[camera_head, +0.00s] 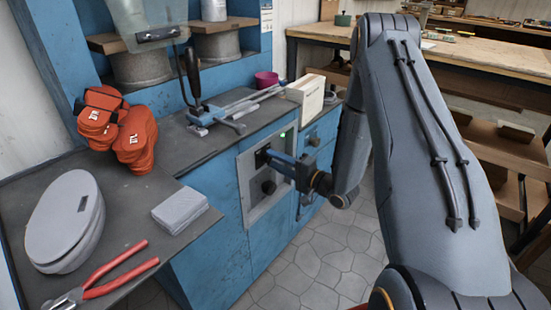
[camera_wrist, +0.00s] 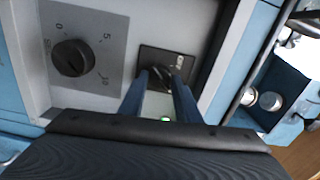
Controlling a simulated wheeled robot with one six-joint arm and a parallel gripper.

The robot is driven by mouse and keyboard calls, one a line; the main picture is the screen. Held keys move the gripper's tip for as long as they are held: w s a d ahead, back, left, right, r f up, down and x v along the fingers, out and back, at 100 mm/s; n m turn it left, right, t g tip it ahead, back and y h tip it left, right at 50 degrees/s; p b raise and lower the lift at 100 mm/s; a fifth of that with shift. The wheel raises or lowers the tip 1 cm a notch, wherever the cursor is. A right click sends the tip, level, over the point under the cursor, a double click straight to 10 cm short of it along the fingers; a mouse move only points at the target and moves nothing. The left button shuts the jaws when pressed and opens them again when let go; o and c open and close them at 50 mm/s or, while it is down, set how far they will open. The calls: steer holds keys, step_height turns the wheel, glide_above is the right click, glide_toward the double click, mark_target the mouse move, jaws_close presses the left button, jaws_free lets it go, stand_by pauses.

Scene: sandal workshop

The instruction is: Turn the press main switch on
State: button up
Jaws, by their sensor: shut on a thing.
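The press main switch is a black rotary handle on a dark plate (camera_wrist: 168,60), set in the light grey control panel (camera_head: 243,180) on the blue press front. My gripper (camera_wrist: 161,76) is shut on the switch handle, with one blue finger on each side of it. In the head view my gripper (camera_head: 271,157) reaches the panel from the right. The fingers partly hide the handle, so its exact setting is hard to read. A green lamp (camera_head: 283,134) is lit close to the switch; it also shows between the fingers in the wrist view (camera_wrist: 165,119).
A black dial (camera_wrist: 72,58) with a number scale sits beside the switch. Red gloves (camera_head: 120,130), grey soles (camera_head: 62,220), red-handled pliers (camera_head: 115,270) and a lever tool (camera_head: 195,85) lie on the worktop. The tiled floor before the cabinet is clear.

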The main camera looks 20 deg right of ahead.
steer(key=shift+s+f+m, duration=0.1)
steer(key=shift+f+m, duration=0.1)
steer(key=shift+m, duration=0.4)
steer(key=o, duration=1)
steer(key=shift+r, duration=0.1)
steer(key=v, duration=0.8)
